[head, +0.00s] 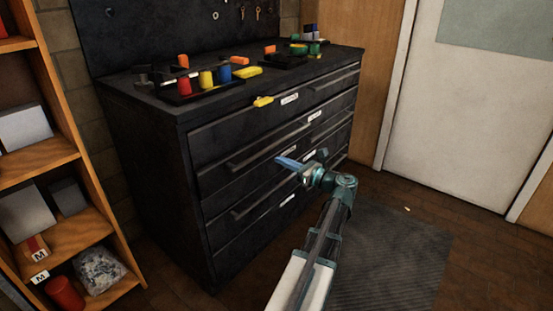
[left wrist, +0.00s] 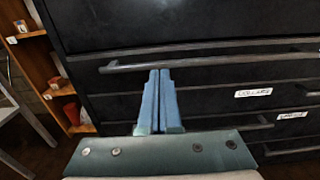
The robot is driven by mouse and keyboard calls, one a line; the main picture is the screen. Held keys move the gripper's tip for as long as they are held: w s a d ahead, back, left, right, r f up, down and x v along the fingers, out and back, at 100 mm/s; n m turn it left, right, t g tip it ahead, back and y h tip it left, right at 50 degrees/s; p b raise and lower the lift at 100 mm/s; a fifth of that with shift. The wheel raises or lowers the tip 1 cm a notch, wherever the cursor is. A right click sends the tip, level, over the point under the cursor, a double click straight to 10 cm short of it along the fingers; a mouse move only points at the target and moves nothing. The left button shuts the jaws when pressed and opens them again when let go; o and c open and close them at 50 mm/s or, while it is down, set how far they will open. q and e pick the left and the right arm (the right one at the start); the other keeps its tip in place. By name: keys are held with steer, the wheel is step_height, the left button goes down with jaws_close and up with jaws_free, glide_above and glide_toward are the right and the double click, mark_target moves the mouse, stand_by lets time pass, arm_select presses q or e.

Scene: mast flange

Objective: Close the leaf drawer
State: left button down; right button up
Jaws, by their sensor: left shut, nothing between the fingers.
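The black cabinet (head: 150,160) has several stacked drawers with long bar handles and small white labels. The labels are too small to read surely in the head view, so I cannot tell which drawer is the leaf drawer. My left gripper (head: 280,161) is shut and empty, its blue fingers at the drawer fronts near the second handle (head: 270,146). In the left wrist view, the fingertips (left wrist: 160,72) appear just below a bar handle (left wrist: 210,57); touching or not, I cannot tell. My right gripper is out of view.
A wooden shelf (head: 85,190) with boxes stands left of the cabinet. A dark mat (head: 390,260) lies on the floor, and a pale door (head: 460,120) is at right.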

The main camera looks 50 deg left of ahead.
mark_target(262, 152)
arm_select(q)
steer(key=x, duration=1.2)
steer(key=shift+s+a, duration=0.1)
steer(key=shift+a, duration=0.1)
steer(key=shift+x, duration=1.05)
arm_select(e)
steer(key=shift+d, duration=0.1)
arm_select(q)
steer(key=v, duration=0.5)
steer(key=shift+d, duration=0.15)
steer(key=v, duration=0.9)
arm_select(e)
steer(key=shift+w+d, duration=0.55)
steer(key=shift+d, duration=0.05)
arm_select(q)
steer(key=shift+d, duration=0.15)
